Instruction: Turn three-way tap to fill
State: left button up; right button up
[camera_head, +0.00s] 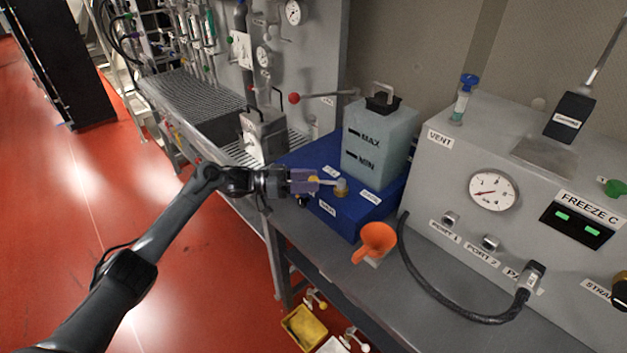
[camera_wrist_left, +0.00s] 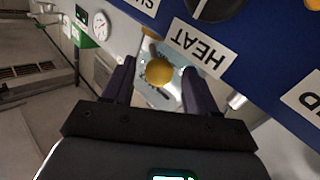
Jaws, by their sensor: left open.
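A blue box (camera_head: 347,220) on the bench carries a three-way tap with a brass-coloured body (camera_head: 341,187) and a pale lever. Small white labels lie around the tap, too small to read surely in the head view. My left gripper (camera_head: 304,181) is beside the tap, at the lever's outer end. In the left wrist view a round yellow knob (camera_wrist_left: 158,72) shows between the two open fingers, with a gap on each side. A label reading HEAT (camera_wrist_left: 198,42) appears upside down near it. The right gripper is not in view.
A pale tank (camera_head: 378,140) marked MAX and MIN stands on the blue box. A grey console (camera_head: 455,190) with a gauge and dark hose (camera_head: 440,305) stands at the right. A red-knobbed lever (camera_head: 294,98) juts out behind.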

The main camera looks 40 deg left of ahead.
pick_arm(q)
jog(key=v, duration=0.9)
jog(key=shift+s+a, duration=0.1)
jog(key=shift+s, duration=0.05)
